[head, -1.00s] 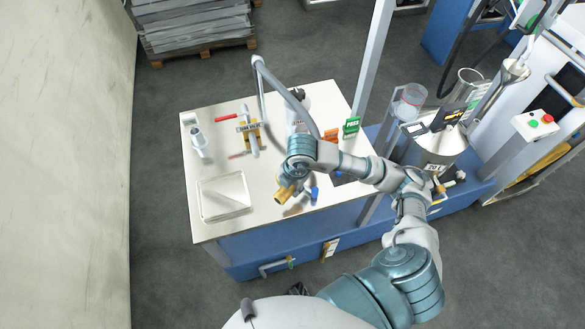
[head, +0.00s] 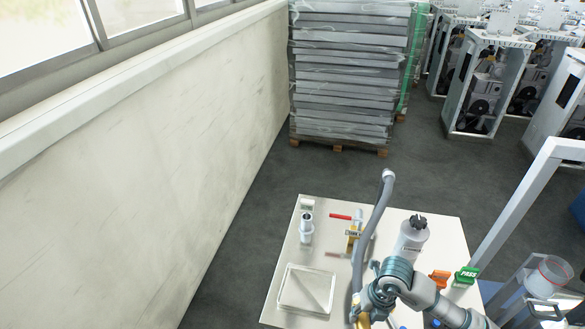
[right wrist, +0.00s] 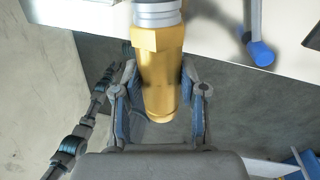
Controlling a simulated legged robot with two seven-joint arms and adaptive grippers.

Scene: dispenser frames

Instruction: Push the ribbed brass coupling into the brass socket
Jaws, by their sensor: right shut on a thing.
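The brass coupling (right wrist: 163,75) is between the fingers of my right gripper (right wrist: 158,105) in the right wrist view. Its upper end is angular and meets a silver ribbed collar (right wrist: 157,13); the lower end is rounded. The gripper is shut on it. In the head view my right gripper (head: 362,318) is at the bottom edge, over the near part of the table, with a bit of brass showing. A grey hose (head: 372,225) arcs down to beside it. I cannot pick out the brass socket in either view. My left gripper does not show.
A grey post (head: 515,205) stands at right. A blue-ended tool (right wrist: 260,52) shows in the wrist view.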

